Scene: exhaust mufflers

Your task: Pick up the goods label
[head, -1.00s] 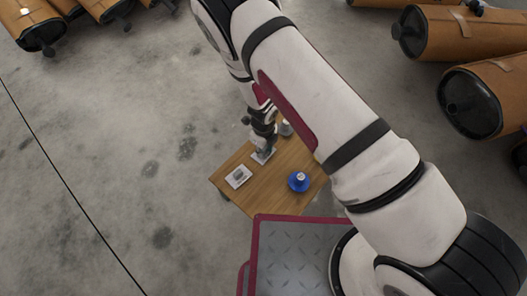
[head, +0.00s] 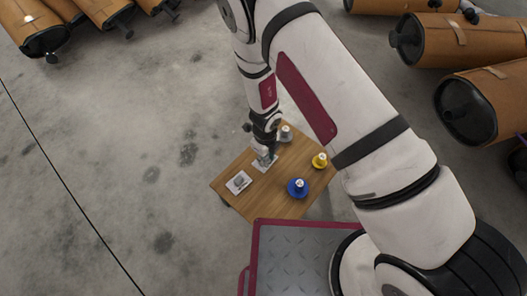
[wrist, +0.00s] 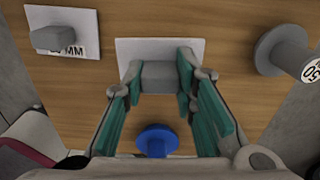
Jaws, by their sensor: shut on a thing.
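A white label card with a grey block (wrist: 160,76) on it lies between my fingertips in the wrist view. It also shows under my gripper (head: 264,158) in the head view, partly covered. My gripper (wrist: 158,78) is shut on the grey block, one teal-padded finger on each side. Whether the card is clear of the table, I cannot tell. A second white card with a grey block (wrist: 62,38) and partly visible "MM" print lies to the left, and in the head view (head: 238,182) it lies near the table's left corner.
The small wooden table (head: 285,195) also bears a blue spool-like piece (head: 298,188), a yellow one (head: 319,160) and a grey one (head: 286,133), which stands close to my gripper. Brown mufflers (head: 480,105) lie around the floor. Concrete floor to the left is free.

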